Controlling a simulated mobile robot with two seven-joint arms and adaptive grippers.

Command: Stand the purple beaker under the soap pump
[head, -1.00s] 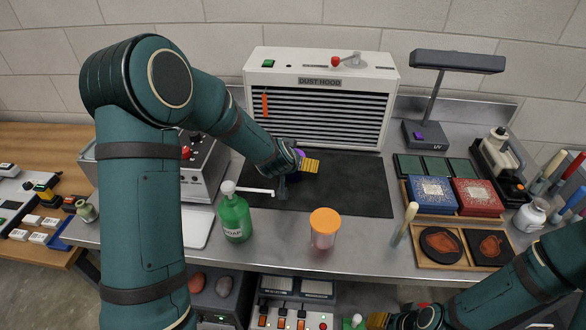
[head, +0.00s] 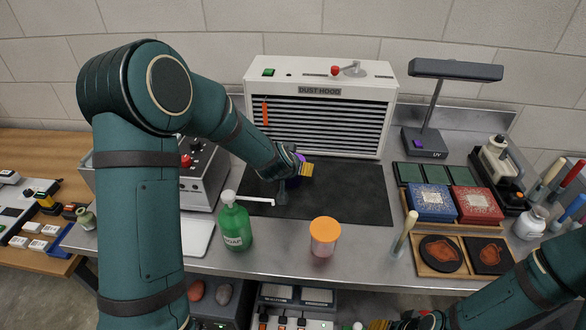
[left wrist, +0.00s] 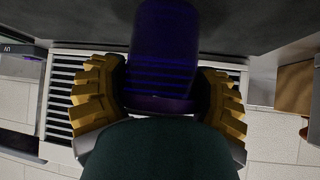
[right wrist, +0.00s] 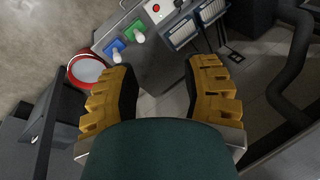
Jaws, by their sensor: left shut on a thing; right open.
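The soap pump (head: 236,228) is a green bottle with a white top, standing on the bench. Its long white spout points right. My left gripper (head: 302,169) is over the dark mat, behind and right of the spout. It is shut on the purple beaker (left wrist: 165,50), which sits between the yellow fingers in the left wrist view. In the head view the beaker (head: 301,157) is mostly hidden by the gripper. I cannot tell whether it touches the mat. My right gripper (right wrist: 163,82) is open and empty, low in front of the bench.
A clear jar with an orange lid (head: 325,230) stands right of the pump. A dust hood (head: 320,70) stands behind the dark mat (head: 355,195). A brush (head: 404,234) stands upright further right. The bench between pump and jar is clear.

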